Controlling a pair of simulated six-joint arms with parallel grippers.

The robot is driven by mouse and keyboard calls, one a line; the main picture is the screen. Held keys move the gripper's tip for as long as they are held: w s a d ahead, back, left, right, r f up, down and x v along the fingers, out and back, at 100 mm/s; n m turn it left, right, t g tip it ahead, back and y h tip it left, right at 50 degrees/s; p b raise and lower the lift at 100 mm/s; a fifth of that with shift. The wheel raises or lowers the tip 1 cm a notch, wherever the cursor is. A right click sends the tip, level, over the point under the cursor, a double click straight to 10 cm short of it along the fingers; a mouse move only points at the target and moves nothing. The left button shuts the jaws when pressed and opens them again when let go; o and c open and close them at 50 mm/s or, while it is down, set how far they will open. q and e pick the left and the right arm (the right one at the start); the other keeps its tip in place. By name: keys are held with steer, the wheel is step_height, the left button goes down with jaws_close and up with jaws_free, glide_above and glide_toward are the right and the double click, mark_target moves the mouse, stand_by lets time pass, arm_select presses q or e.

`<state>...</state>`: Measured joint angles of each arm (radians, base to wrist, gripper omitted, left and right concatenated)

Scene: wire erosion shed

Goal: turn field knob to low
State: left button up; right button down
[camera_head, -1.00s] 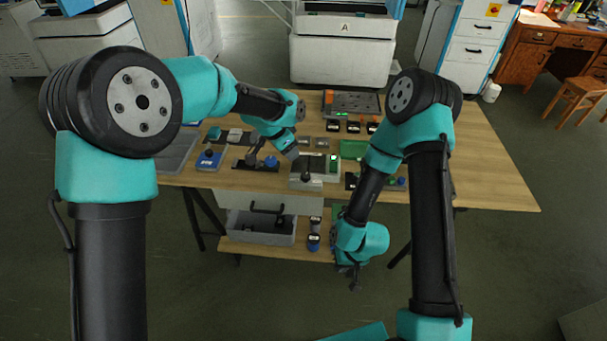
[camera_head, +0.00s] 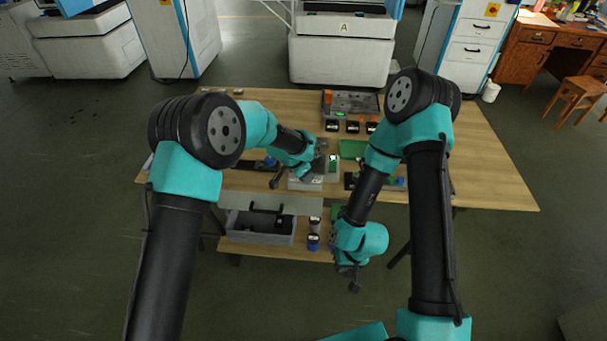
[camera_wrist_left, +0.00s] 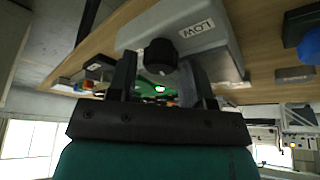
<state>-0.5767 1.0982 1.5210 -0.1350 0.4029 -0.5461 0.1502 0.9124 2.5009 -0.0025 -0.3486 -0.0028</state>
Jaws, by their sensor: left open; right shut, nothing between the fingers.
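The field knob (camera_wrist_left: 160,55) is a dark round knob on a grey box (camera_wrist_left: 150,30) in the left wrist view. A label reading LOW (camera_wrist_left: 196,29) shows upside down beside it. My left gripper (camera_wrist_left: 160,70) is open, with one finger on either side of the knob in the picture; I cannot tell whether they touch it. No pointer on the knob can be made out. In the head view the box (camera_head: 303,185) is at the table's front edge, and my left gripper hides the knob. My right gripper (camera_head: 350,276) hangs shut in front of the table.
A green board (camera_head: 352,148) and a dark tray (camera_head: 350,103) lie farther back on the wooden table (camera_head: 480,160). A blue knob (camera_wrist_left: 310,45) shows at the wrist view's edge. A grey bin (camera_head: 262,232) is on the lower shelf. The table's right side is clear.

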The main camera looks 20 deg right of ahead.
arm_select(q)
steer(key=shift+d+f, duration=0.1)
steer(key=shift+f, duration=0.2)
steer(key=shift+c, duration=0.2)
steer(key=c, duration=0.6)
